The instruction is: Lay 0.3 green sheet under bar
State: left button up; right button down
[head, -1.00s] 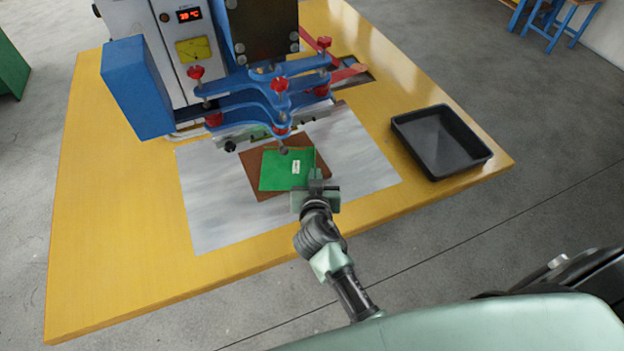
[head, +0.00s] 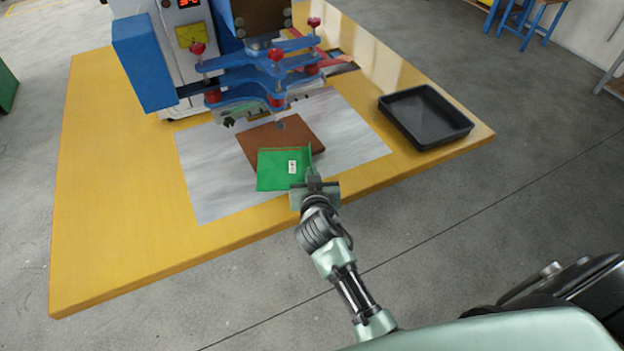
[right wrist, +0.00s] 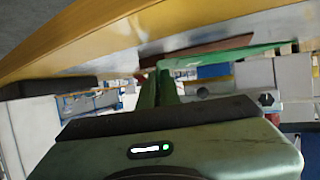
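The green sheet (head: 277,172) with a small white label is at the tip of my right gripper (head: 313,178), which is shut on its right edge. That edge stands up as a narrow green flap. The sheet overlaps the front of a brown mat (head: 290,134) in the head view. In the right wrist view, my right gripper (right wrist: 162,82) meets the green sheet (right wrist: 228,54) edge-on, with the brown mat (right wrist: 195,50) beside it. The machine's bar (head: 240,113) is behind the mat, under blue clamps. My left gripper is out of view.
The welding machine (head: 196,70) stands at the back of the yellow table (head: 110,210). A grey plate (head: 205,185) lies under the mat. A black tray (head: 420,132) sits at the right. The table's left side is clear.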

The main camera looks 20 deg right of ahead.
jog(key=s+d, duration=0.1)
jog(key=s, duration=1.6)
jog(key=shift+d, duration=0.15)
jog(key=shift+r, duration=0.1)
